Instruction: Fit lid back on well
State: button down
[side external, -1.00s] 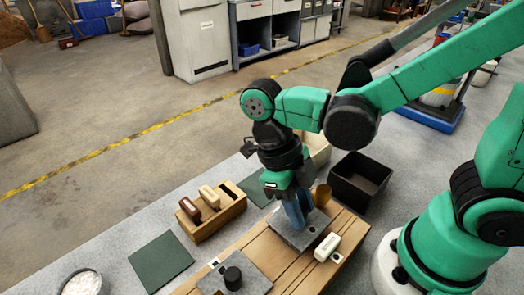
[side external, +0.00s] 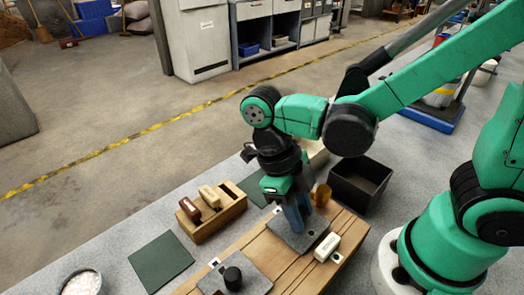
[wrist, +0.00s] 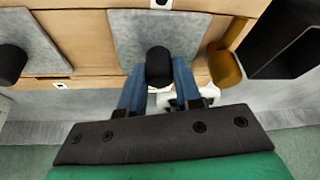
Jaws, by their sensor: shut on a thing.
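My gripper (wrist: 158,88) has blue fingers closed on the black knob (wrist: 158,65) of a grey square lid (wrist: 128,30). In the side external view my gripper (side external: 295,222) is above the wooden board, with the same lid (side external: 318,228) under its fingers; the knob is hidden there. The lid looks about level over the board (side external: 262,246). I cannot tell whether it rests on the board or hangs just above it, and any well beneath it is hidden. A second grey lid (side external: 253,285) with a black knob (side external: 232,278) lies on the board to the left.
A white block (side external: 327,247) lies on the board close right of the held lid. An amber cup (side external: 322,193) and a black open bin (side external: 360,180) stand behind. A wooden box (side external: 222,218) holds brown and cream handled pieces. A white-filled bowl (side external: 82,284) is front left.

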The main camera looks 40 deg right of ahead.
jog(key=shift+f, duration=0.2)
jog(key=shift+c, duration=0.6)
grip_release()
jog(key=shift+r, duration=0.1)
jog(key=shift+r, duration=3.45)
